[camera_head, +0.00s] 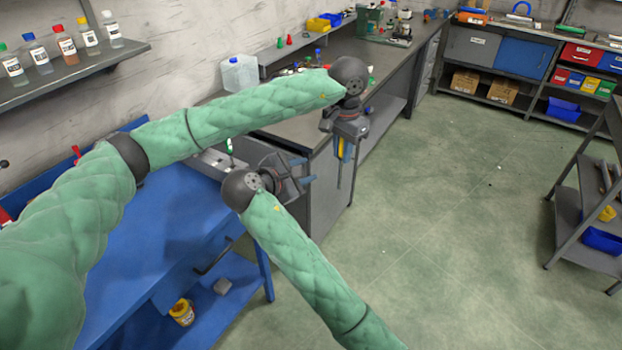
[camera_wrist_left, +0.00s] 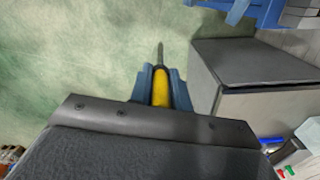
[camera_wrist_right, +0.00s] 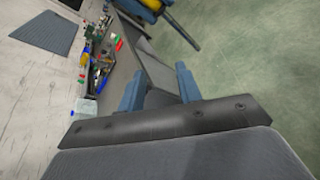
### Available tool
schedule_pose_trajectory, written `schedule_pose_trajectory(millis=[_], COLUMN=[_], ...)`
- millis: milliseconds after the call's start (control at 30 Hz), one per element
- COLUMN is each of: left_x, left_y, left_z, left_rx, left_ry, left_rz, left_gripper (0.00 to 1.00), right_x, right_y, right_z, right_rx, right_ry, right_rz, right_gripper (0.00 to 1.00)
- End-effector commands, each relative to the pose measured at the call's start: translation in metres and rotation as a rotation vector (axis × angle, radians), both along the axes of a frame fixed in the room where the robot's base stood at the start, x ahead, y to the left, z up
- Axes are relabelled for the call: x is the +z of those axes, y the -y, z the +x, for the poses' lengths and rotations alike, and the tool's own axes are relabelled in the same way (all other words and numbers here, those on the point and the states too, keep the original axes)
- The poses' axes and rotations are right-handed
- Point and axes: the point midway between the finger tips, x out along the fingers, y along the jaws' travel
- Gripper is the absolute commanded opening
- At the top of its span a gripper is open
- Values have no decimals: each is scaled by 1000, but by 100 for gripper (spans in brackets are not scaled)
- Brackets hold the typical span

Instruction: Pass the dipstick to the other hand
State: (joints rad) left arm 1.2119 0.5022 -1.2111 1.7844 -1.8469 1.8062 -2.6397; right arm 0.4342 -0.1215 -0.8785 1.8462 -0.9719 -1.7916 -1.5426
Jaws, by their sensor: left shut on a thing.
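The dipstick has a yellow handle (camera_head: 341,148) and a thin dark rod, which hangs down in the head view. My left gripper (camera_head: 346,152) is shut on the handle, above the floor beside the grey bench. In the left wrist view the yellow handle (camera_wrist_left: 160,88) sits between the blue fingers, with the rod pointing away. My right gripper (camera_head: 305,173) is open and empty, to the left of the dipstick and apart from it. In the right wrist view its fingers (camera_wrist_right: 159,86) are spread, and the dipstick (camera_wrist_right: 182,28) shows at the top, held in my left gripper.
A blue workbench (camera_head: 150,235) stands at the left, below a shelf of bottles (camera_head: 70,75). A grey bench (camera_head: 310,128) with a clear jug (camera_head: 240,73) and small items runs along the wall. A grey rack (camera_head: 565,215) stands at the right. The green floor between is open.

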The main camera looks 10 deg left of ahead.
Motion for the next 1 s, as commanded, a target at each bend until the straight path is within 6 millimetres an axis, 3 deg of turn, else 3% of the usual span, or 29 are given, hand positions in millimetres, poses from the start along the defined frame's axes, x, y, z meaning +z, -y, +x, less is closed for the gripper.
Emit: schedule_pose_trajectory(millis=[300,567,767,1000], left_x=[0,0,0,0], left_y=[0,0,0,0], left_z=[0,0,0,0], left_rx=[0,0,0,0], left_ry=[0,0,0,0], left_rz=[0,0,0,0], left_gripper=[0,0,0,0], right_x=[-5,-7,-12,-26], right_y=[21,23,32,54], right_z=[-18,-19,-9,17], right_rx=[10,59,62,61], right_ry=[-268,-358,-364,-363], right_rz=[-321,-430,-440,-439], right_gripper=[34,34,34,34])
